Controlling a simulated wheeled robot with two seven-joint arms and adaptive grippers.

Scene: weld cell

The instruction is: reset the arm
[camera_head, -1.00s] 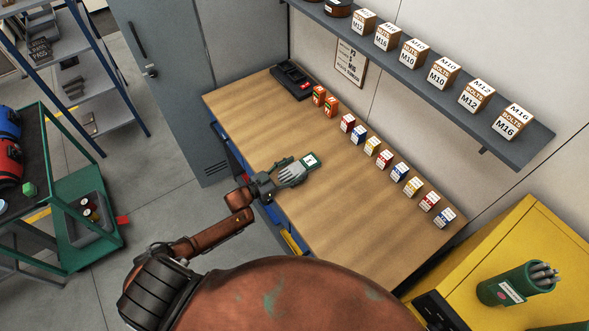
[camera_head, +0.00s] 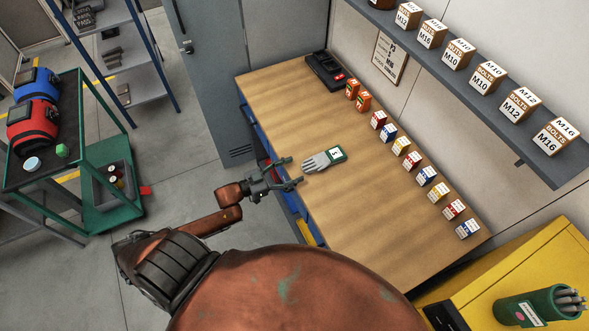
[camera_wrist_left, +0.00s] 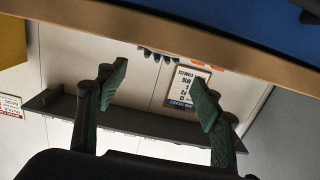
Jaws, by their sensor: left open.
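My left gripper (camera_head: 294,171) is open and empty at the front edge of the wooden workbench (camera_head: 375,215). In the left wrist view its two fingers (camera_wrist_left: 160,93) stand wide apart with nothing between them. My right gripper is not in view.
Small coloured boxes (camera_head: 414,161) line the back of the bench, with a black device (camera_head: 325,70) at its far end. A shelf (camera_head: 445,75) with bolt boxes hangs above. A green cart (camera_head: 75,150) stands left, a yellow cabinet (camera_head: 520,265) right. Floor left of the arm is open.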

